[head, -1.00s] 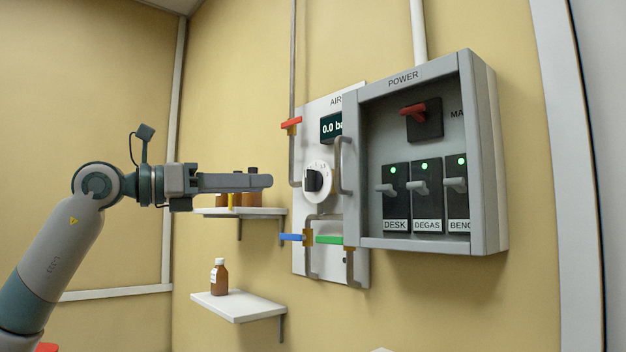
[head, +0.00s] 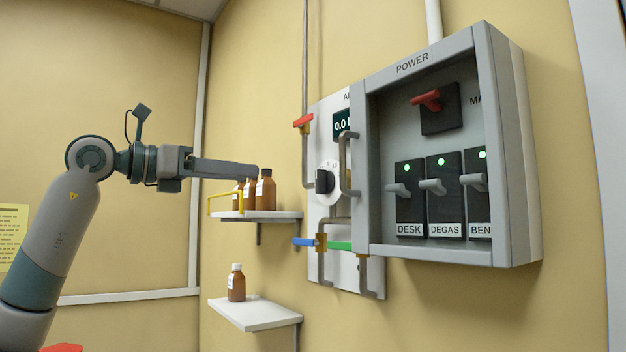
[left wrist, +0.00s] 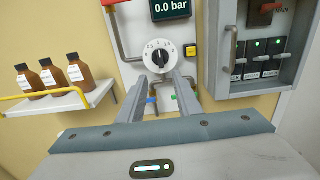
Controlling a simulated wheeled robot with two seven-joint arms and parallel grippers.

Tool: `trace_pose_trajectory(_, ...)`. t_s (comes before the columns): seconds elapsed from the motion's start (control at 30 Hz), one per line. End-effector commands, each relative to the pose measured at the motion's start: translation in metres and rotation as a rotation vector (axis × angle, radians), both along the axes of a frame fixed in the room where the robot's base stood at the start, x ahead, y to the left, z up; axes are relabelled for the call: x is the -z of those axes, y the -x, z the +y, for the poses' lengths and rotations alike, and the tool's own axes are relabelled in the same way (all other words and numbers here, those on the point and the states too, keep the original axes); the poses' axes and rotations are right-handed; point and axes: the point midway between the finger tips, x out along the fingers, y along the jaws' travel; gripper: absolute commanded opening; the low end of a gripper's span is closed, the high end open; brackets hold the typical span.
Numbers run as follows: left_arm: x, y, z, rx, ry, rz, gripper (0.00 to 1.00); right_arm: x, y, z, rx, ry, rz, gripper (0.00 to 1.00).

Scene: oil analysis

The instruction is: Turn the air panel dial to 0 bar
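The air panel (head: 345,275) is a white plate on the wall, partly hidden by the power box in the head view. Its round white dial with a dark knob (head: 325,180) faces the room; it also shows in the left wrist view (left wrist: 158,55). The display (left wrist: 170,9) reads 0.0 bar. My left gripper (head: 257,170) is level, to the left of the dial, apart from it and empty. In the left wrist view its two fingers (left wrist: 160,80) are spread, with the dial just beyond their tips. My right gripper is in neither view.
The grey power box (head: 450,250) juts out right of the panel. Pipes and a red valve handle (head: 303,121) lie near the dial. A shelf with brown bottles (head: 265,190) and a yellow rail stands left. A lower shelf (head: 255,315) holds one bottle (head: 236,284).

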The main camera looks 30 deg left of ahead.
Motion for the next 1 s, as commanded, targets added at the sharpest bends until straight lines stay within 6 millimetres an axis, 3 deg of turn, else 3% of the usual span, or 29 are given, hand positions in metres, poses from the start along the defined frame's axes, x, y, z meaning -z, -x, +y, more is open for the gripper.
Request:
trace_pose_trajectory(0.37, -0.003, -0.037, -0.016, 0.002, 0.0, 0.002, 0.31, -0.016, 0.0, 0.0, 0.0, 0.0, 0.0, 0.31)
trace_pose_trajectory(1.0, -0.002, -0.139, -0.058, 0.001, 0.0, 0.003, 0.31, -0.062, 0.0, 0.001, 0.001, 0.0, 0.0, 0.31)
